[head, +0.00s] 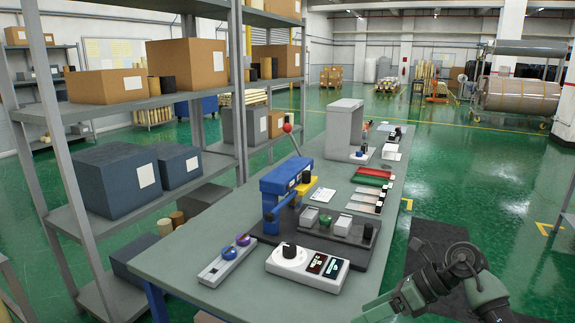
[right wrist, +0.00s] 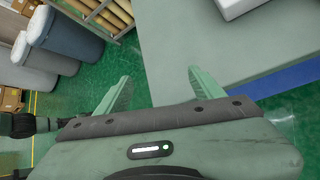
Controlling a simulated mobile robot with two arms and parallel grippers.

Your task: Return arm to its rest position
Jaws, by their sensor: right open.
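My right arm shows at the lower right of the head view, bent at a dark joint (head: 462,262) and beside the table's right edge. In the right wrist view my right gripper (right wrist: 160,82) has its two green fingers spread wide apart, with nothing between them. Its fingers point toward the grey-green table (right wrist: 185,55) and the green floor. In the head view the fingertips are not clear. My left gripper shows in neither view.
The long table (head: 180,255) carries a white dial box (head: 290,270), a strip with two coloured knobs (head: 226,258), a blue press (head: 285,177) and a grey arch (head: 343,128). Shelving with boxes (head: 112,175) stands to the left. Green floor (head: 470,185) is clear on the right.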

